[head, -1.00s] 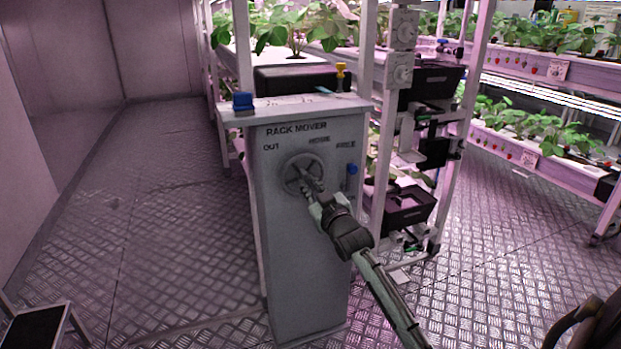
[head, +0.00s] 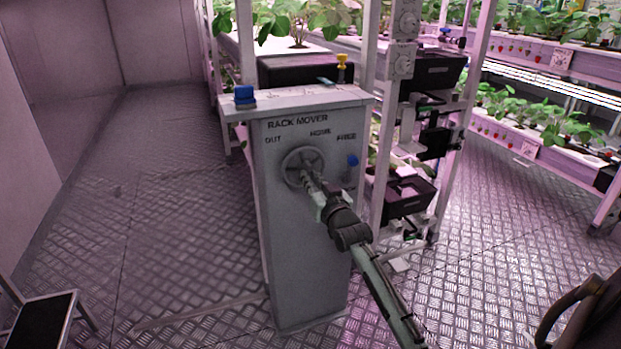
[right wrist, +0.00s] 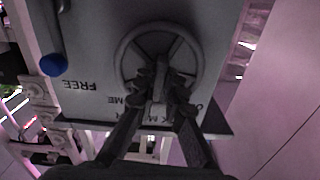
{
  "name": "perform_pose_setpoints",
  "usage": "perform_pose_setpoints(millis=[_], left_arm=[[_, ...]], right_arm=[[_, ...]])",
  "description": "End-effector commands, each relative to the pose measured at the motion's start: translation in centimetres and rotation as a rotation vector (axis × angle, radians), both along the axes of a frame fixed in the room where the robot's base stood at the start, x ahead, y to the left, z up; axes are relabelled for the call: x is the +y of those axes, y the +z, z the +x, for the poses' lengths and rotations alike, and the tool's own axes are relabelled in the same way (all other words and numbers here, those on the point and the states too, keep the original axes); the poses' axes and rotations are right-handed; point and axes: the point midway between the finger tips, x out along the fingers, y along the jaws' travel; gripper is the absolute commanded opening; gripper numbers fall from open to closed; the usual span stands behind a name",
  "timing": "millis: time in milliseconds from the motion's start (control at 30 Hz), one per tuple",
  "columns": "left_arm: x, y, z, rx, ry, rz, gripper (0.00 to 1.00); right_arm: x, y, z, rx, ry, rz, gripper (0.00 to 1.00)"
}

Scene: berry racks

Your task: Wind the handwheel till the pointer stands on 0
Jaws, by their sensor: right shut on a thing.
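The grey handwheel (head: 303,168) sits on the front of the grey cabinet (head: 300,260) lettered RACK MOVER, with OUT, HOME and FREE printed above it. My right gripper (head: 309,177) reaches it from the lower right and is shut on the wheel near its middle. In the right wrist view the handwheel (right wrist: 158,60) appears upside down, with the fingers (right wrist: 160,88) closed on a spoke or handle part; which one I cannot tell. The pointer and a 0 mark cannot be made out in either view. My left gripper is not in view.
A blue-knobbed lever (head: 352,161) is right of the wheel. Plant racks (head: 540,65) stand behind and right.

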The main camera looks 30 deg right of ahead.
Motion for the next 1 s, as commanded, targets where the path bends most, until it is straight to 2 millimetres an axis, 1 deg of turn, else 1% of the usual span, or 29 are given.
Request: perform_pose_setpoints(millis=[167,200,300,367,633,733,867,1000], left_arm=[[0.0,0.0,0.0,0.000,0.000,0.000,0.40],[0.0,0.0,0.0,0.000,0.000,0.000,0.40],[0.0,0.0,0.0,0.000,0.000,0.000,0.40],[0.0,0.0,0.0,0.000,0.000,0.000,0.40],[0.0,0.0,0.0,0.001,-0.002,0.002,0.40],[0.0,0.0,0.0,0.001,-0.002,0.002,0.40],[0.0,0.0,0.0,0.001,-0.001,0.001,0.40],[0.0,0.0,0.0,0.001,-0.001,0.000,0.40]], right_arm=[[0.0,-0.1,0.0,0.002,0.000,0.000,0.00],[0.0,-0.1,0.0,0.002,0.000,-0.001,0.12],[0.0,-0.1,0.0,0.001,0.000,-0.001,0.25],[0.0,-0.1,0.0,0.001,0.000,-0.001,0.31],[0.0,0.0,-0.1,0.000,0.000,-0.002,0.31],[0.1,-0.1,-0.6,0.002,0.000,-0.001,0.31],[0.6,-0.1,-2.5,0.002,0.000,-0.001,0.31],[1.3,-0.2,-5.5,0.003,0.000,0.000,0.31]])
